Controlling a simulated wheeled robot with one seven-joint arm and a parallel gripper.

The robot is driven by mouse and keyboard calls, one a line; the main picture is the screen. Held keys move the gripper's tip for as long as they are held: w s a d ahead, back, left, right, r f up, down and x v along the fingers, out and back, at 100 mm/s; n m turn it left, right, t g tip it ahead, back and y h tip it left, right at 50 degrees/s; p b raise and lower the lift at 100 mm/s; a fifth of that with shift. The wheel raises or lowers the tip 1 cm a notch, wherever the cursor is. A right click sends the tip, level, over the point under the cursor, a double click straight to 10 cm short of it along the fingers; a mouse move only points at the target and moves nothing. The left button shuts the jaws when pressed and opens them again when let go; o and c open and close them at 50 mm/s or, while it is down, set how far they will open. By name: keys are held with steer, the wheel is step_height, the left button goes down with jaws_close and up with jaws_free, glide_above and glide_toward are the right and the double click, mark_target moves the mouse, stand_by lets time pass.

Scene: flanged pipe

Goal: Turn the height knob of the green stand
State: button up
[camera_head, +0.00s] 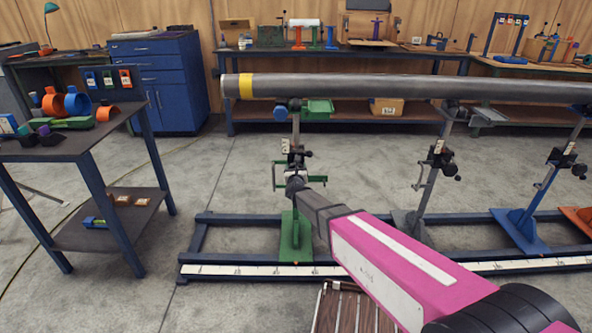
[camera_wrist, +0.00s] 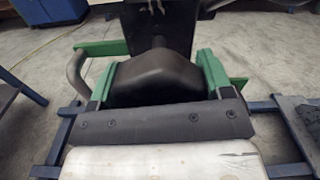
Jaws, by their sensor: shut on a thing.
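The green stand has its base (camera_head: 288,238) on the blue floor frame and its green top (camera_head: 319,107) under the long pipe (camera_head: 400,88). My gripper (camera_head: 295,181) is at the stand's post, at mid height, reaching in from the lower right. In the wrist view, a dark rounded knob (camera_wrist: 155,78) sits between two green finger-like sides of my gripper (camera_wrist: 157,82), which is shut on it. The knob's far side is hidden. In the head view my gripper and arm cover the knob.
A grey stand (camera_head: 428,175) and a blue stand (camera_head: 540,200) stand to the right. A dark side table (camera_head: 70,147) with clamps is at left. Open floor lies between.

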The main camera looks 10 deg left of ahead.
steer(key=shift+d+n, duration=0.1)
steer(key=shift+n, duration=3.6)
steer(key=o, duration=0.9)
steer(key=v, duration=1)
steer(key=shift+s+d, duration=0.15)
steer(key=shift+s, duration=0.2)
